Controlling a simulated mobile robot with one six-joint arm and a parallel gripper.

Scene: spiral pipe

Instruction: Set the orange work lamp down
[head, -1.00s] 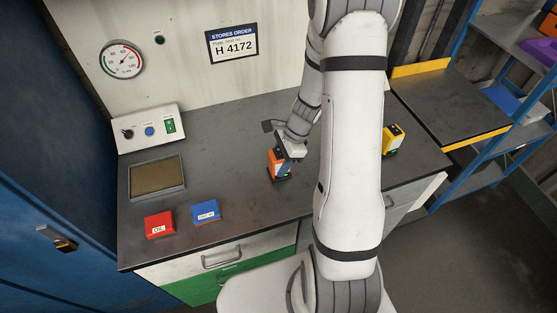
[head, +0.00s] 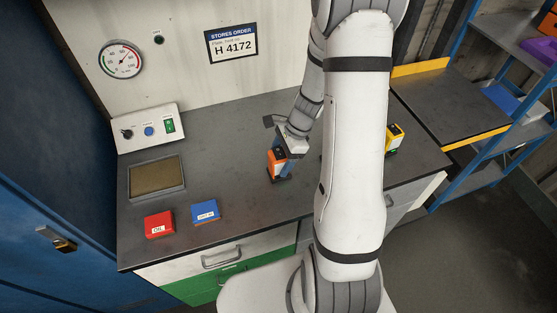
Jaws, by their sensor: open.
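The orange work lamp (head: 275,166) stands upright on the dark grey bench top (head: 232,150), near the middle of the bench. My gripper (head: 287,153) is at the upper part of the lamp, just behind and to its right. The jaws are open, and their tips are partly hidden by the lamp and my wrist. I cannot tell whether a finger still touches the lamp.
A red box (head: 159,224) and a blue box (head: 205,211) lie at the bench's front left. A shallow framed tray (head: 157,196) and a switch box (head: 150,130) are behind them. A yellow item (head: 394,139) stands right of my arm. Bench space left of the lamp is clear.

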